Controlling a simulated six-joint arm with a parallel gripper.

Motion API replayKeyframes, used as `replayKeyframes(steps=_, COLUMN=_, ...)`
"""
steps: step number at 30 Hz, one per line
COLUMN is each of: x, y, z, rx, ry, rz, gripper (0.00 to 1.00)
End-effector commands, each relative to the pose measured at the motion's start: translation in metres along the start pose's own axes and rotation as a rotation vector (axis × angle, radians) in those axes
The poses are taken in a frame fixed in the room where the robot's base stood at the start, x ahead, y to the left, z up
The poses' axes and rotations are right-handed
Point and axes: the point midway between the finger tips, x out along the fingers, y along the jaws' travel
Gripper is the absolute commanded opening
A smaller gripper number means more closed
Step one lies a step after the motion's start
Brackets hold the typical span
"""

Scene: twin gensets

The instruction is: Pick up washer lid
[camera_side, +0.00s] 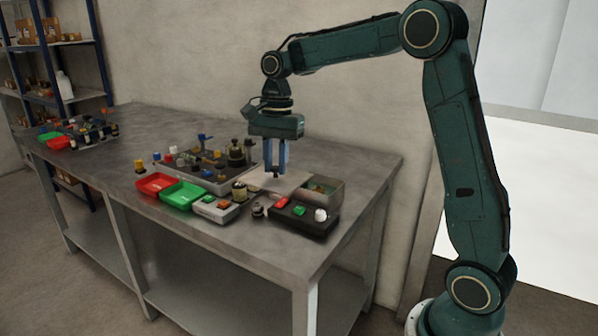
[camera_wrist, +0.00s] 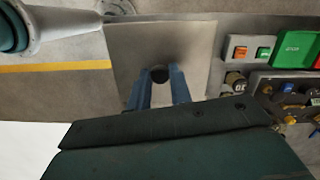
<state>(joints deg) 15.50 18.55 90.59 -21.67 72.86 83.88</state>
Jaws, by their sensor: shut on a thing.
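My gripper (camera_side: 276,161) points down over a pale square plate (camera_side: 287,180) near the right part of the table. Its blue fingers are shut on a small dark round piece, which I take to be the washer lid (camera_wrist: 160,74). In the wrist view the piece sits between the fingertips (camera_wrist: 160,85), with the pale plate behind it. In the side view the dark piece (camera_side: 276,173) shows small at the fingertips. I cannot tell whether it touches the plate.
A black button box (camera_side: 303,219) and a grey button box (camera_side: 216,208) stand in front. Red (camera_side: 155,184) and green (camera_side: 183,194) trays lie to the left, before a tray of several fittings (camera_side: 207,183). The table's back right is clear.

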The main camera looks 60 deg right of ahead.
Motion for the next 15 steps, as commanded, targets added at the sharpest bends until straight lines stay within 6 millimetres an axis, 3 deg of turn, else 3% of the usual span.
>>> replayKeyframes(steps=6, x=-0.016, y=0.000, z=0.001, rx=0.000, ry=0.001, rz=-0.002, gripper=0.00)
replayKeyframes(steps=15, x=-0.018, y=0.000, z=0.002, rx=0.001, ry=0.002, rz=0.000, gripper=0.00)
